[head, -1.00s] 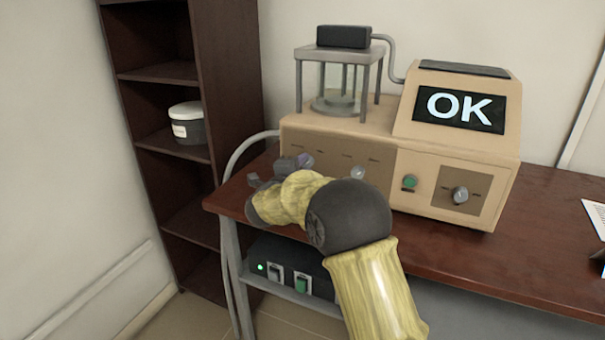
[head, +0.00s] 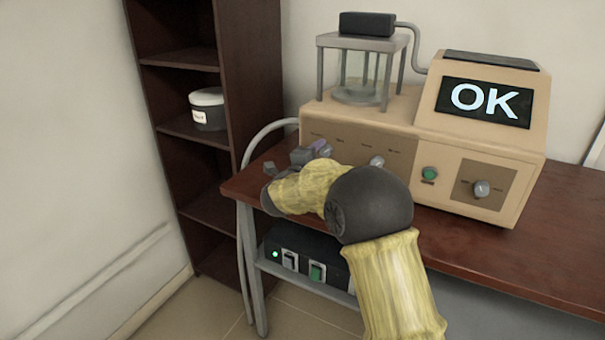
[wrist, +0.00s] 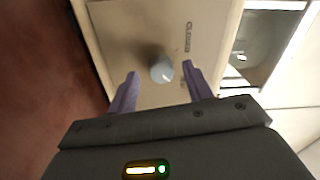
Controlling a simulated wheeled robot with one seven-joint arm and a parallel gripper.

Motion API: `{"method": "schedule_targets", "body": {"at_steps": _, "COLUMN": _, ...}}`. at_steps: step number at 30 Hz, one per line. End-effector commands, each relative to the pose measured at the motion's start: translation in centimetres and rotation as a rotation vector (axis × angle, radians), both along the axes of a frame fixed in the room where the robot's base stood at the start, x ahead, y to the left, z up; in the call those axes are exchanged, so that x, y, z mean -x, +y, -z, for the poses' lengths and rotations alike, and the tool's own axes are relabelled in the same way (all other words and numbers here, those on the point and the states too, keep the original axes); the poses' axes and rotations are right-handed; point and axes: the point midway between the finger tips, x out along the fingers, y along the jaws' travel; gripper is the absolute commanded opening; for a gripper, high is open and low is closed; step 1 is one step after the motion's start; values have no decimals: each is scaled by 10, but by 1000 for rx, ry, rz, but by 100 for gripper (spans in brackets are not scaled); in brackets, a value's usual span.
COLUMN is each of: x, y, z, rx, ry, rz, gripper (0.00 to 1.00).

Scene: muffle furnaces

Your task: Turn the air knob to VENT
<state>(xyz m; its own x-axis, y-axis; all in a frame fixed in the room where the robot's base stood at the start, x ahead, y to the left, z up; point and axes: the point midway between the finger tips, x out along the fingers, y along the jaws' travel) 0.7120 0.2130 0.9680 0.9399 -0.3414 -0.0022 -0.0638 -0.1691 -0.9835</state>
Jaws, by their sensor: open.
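The tan instrument (head: 350,112) stands on the desk and its screen reads "OK". A round pale grey knob (wrist: 161,70) is in the wrist view on the tan panel, with the word "CLOSED" beside it. My gripper (wrist: 160,72) is open, with one purple finger on each side of this knob near the tips. I see no clear contact. In the head view my gripper (head: 303,155) is at the panel's left end, by the left knob (head: 325,150), which is partly hidden. The small panel labels are unreadable there, and I cannot tell where the knob points.
Another knob (head: 377,161) shows just above my arm. A green button (head: 429,174) and a third knob (head: 482,188) are farther right. A grey hose (head: 262,137) runs down the left side. A dark shelf (head: 215,130) holds a lidded jar (head: 208,108). A switch box (head: 300,262) sits under the desk.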

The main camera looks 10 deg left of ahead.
Motion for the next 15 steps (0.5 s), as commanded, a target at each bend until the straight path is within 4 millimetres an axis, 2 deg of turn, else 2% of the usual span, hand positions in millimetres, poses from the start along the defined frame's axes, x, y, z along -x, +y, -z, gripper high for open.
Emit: {"method": "schedule_targets", "body": {"at_steps": 15, "x": 92, "y": 34, "z": 0, "rx": 0, "ry": 1, "rz": -3, "gripper": 50}}
